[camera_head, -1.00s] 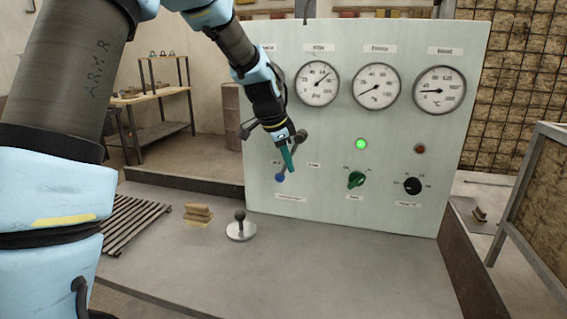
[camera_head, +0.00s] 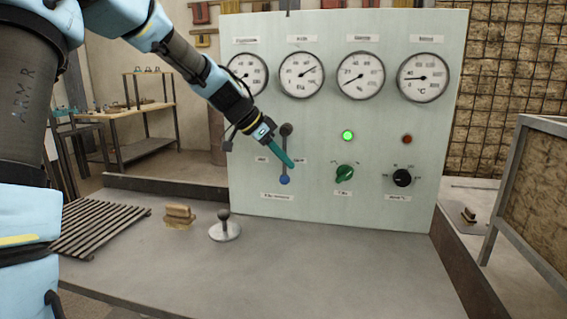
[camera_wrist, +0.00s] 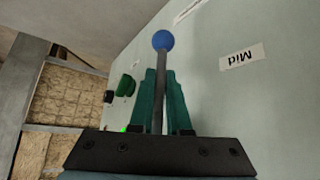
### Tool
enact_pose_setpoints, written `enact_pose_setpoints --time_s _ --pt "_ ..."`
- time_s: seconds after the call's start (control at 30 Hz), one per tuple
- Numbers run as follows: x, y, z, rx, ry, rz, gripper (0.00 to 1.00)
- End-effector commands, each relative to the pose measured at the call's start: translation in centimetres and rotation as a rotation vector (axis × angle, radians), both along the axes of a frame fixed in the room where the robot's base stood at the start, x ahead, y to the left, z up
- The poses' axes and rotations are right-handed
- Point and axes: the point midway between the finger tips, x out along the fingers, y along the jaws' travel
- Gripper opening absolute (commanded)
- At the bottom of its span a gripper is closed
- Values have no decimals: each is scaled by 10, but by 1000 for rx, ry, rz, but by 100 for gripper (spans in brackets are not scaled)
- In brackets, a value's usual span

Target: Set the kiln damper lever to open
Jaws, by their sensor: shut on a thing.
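The lever (camera_head: 286,144) is a grey rod on the pale green panel (camera_head: 330,205), with a dark pivot at the top and a blue knob (camera_head: 285,180) at the bottom. It hangs almost straight down. My gripper (camera_head: 290,163) reaches in from the upper left, its teal fingers closed around the rod above the knob. In the wrist view the rod (camera_wrist: 159,85) runs between both fingers (camera_wrist: 162,100), with the blue knob (camera_wrist: 163,40) beyond the tips.
Gauges (camera_head: 302,74) sit above. A lit green lamp (camera_head: 348,135), a green knob (camera_head: 344,173) and a black knob (camera_head: 402,177) are right of the lever. A round base with a dark stick (camera_head: 224,230) stands on the bench below. The bench front (camera_head: 300,275) is clear.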

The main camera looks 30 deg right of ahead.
Motion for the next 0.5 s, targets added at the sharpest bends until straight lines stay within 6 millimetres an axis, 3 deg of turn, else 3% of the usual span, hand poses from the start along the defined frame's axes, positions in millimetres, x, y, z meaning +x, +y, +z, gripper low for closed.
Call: enact_pose_setpoints --time_s 0.23,0.27,0.3,0.37,0.5 --pt "-1 -2 1 -3 2 0 0" --pt "-1 -2 1 -3 2 0 16" --pt "-1 -2 1 -3 2 -1 21" --pt "-1 -1 1 -2 2 0 27" --pt "-1 -1 0 -1 2 0 27"
